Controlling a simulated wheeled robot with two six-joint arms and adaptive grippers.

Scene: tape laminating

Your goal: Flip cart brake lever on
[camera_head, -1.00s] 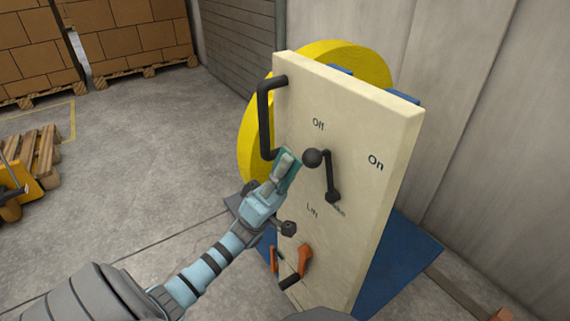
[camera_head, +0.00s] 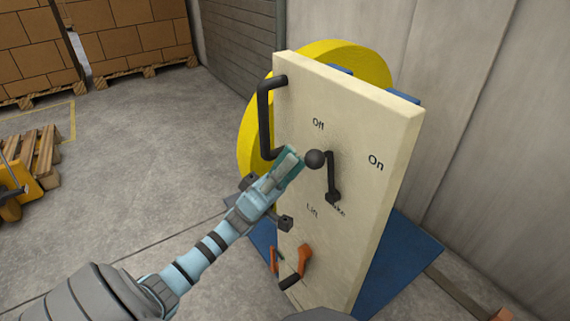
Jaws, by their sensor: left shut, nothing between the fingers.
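The cart's upright cream panel (camera_head: 345,115) carries the brake lever (camera_head: 331,178), a dark crank with a round black knob (camera_head: 315,159) at its upper end. The knob is just under the "Off" label, and the "On" label is to its right. The lever's pivot is at its lower end, by a partly covered label. My left gripper (camera_head: 293,156) is shut and empty, with its tip close to the left side of the knob. I cannot tell whether they touch. My right gripper is not in view.
A black handle (camera_head: 264,118) runs up the panel's left edge, close to my left gripper. Orange levers (camera_head: 304,259) sit low on the panel. A yellow roll (camera_head: 247,145) is behind it. A concrete wall (camera_head: 480,130) stands at right. Open floor (camera_head: 150,180) lies at left.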

